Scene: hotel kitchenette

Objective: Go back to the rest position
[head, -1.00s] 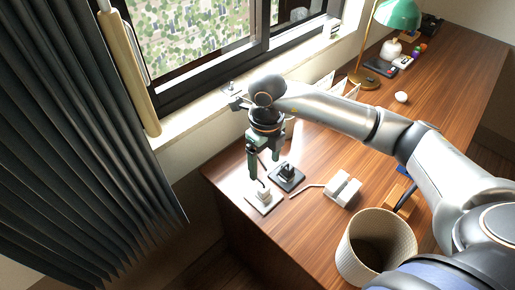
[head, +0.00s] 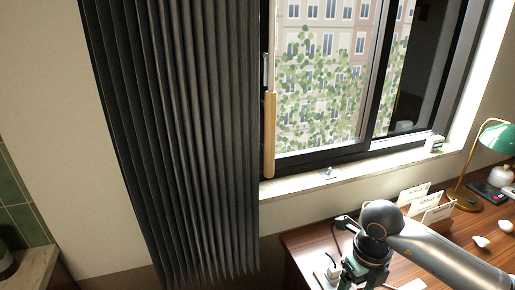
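My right arm comes in from the lower right, and my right gripper (head: 354,272) is low in the head view, over the near left corner of the wooden desk (head: 305,246). The bottom edge of the picture cuts off its fingertips, so its opening cannot be read. My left gripper is not in view.
A dark pleated curtain (head: 185,140) hangs left of the window, beside a wooden handle (head: 269,135). White cards (head: 412,195), a green lamp (head: 497,138) and small white items (head: 481,241) stand on the desk. A counter (head: 30,275) is at far left.

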